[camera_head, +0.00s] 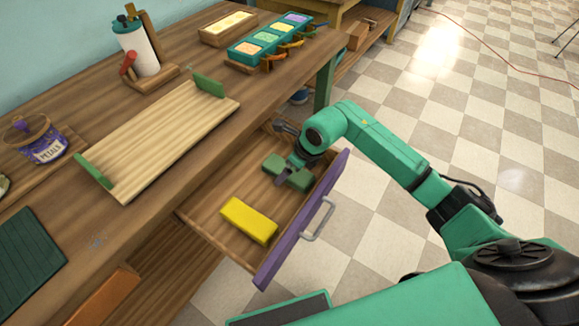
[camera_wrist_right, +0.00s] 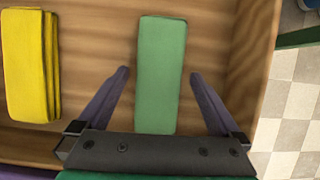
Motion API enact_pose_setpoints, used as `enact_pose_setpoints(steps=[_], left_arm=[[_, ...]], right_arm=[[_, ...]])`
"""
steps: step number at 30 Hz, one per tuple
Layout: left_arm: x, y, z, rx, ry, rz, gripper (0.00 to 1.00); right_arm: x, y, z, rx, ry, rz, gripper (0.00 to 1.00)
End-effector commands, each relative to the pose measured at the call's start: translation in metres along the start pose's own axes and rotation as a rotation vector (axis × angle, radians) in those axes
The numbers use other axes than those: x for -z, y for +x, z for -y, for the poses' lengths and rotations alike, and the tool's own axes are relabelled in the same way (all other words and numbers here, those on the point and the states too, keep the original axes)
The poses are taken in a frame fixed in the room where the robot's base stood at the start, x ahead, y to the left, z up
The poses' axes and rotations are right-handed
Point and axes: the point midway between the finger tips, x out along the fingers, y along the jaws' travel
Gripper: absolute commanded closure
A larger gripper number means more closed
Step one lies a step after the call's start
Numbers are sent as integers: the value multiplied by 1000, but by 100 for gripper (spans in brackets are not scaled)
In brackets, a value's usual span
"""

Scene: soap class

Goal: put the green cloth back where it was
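The green cloth (camera_wrist_right: 161,75) is a folded block lying in the open drawer, near its far end in the head view (camera_head: 274,164). My right gripper (camera_wrist_right: 157,85) reaches down into the drawer from the right, and it also shows in the head view (camera_head: 285,178). Its two fingers are spread on either side of the cloth, with a gap on both sides in the right wrist view. In the head view the gripper covers part of the cloth. My left gripper is in neither view.
A yellow cloth (camera_head: 248,221) lies in the same drawer, nearer the front of the picture. The drawer has a purple front (camera_head: 284,247) with a metal handle (camera_head: 318,220). On the workbench stand a slatted wooden tray (camera_head: 160,141), a jar (camera_head: 37,142) and a teal colour tray (camera_head: 250,52).

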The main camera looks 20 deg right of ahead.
Motion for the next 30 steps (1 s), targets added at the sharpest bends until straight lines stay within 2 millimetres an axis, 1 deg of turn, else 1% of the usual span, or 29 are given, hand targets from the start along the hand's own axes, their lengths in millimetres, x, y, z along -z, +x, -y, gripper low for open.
enact_pose_setpoints(steps=[5,8,11,15,18,21,24,30], left_arm=[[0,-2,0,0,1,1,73],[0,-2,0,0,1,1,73],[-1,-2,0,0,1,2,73],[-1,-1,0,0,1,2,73],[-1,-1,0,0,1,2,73],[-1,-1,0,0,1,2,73],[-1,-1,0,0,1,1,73],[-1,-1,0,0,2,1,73]], right_arm=[[-1,-4,0,0,0,1,0],[-1,-17,1,3,-1,2,0],[-2,-41,2,6,-3,3,0],[-1,-81,2,6,-2,3,0],[-1,-104,1,4,-1,3,0],[-1,-117,1,2,0,1,0],[-1,-122,0,0,0,0,0],[-1,-122,0,0,0,0,0]])
